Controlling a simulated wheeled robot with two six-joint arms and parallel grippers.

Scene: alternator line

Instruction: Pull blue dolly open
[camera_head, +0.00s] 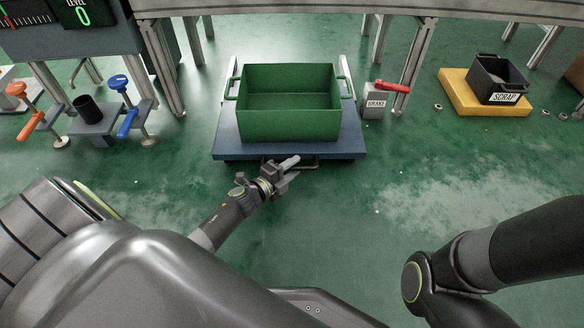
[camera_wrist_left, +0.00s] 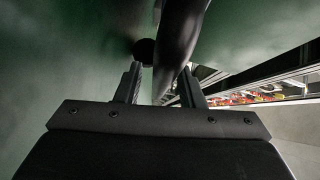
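The blue dolly (camera_head: 340,147) sits on the floor at the centre of the head view, partly under a metal-framed bench. It carries an empty green bin (camera_head: 290,122) with side handles. A dark handle bar (camera_head: 308,166) shows at the dolly's front edge. My left gripper (camera_head: 288,164) is at this handle, just left of the dolly's front middle. In the left wrist view, a thick dark bar (camera_wrist_left: 178,45) passes between its spread fingers (camera_wrist_left: 160,88), with a gap beside the left finger. My right gripper is out of view; only its arm shows at lower right.
A grey brake box (camera_head: 374,104) with a red lever (camera_head: 393,87) stands right of the dolly. A black scrap bin (camera_head: 497,80) sits on a yellow base (camera_head: 455,90) farther right. A clamp fixture (camera_head: 95,117) stands at left. The floor in front of the dolly is clear beyond my arms.

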